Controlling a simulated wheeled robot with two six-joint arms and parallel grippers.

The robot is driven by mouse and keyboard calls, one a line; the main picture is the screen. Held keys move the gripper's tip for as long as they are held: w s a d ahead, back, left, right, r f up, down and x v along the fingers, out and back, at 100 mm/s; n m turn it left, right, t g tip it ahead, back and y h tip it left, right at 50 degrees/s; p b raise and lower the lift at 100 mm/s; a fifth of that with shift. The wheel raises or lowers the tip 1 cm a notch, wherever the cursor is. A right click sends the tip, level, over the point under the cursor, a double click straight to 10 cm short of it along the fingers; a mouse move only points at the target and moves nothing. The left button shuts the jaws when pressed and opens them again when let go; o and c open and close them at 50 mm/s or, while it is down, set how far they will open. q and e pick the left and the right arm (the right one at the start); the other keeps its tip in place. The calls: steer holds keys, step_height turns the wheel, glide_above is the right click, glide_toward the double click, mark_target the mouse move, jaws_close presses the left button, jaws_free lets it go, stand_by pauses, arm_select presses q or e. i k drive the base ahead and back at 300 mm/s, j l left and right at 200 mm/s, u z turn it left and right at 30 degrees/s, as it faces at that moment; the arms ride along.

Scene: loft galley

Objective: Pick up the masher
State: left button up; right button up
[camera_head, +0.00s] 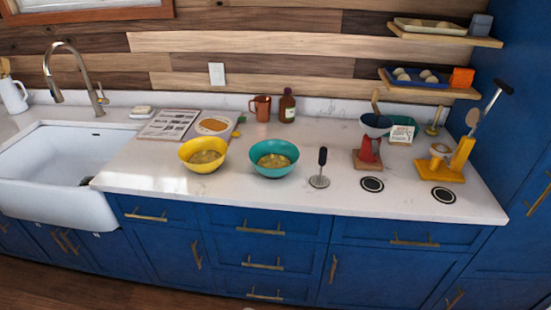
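The masher (322,165) stands upright on the white countertop, to the right of the teal bowl and apart from it. It has a black handle on top and a flat round metal foot resting on the counter. Nothing covers it. Neither of my grippers shows in the head view.
A teal bowl (275,172) and a yellow bowl (183,157), both with yellowish food, stand left of the masher. A red stand (367,160) and black round pads (372,185) are on its right. The counter in front of the masher is clear. A white sink (60,205) is at left.

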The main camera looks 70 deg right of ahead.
mark_target(319, 181)
steer(key=z, duration=2.05)
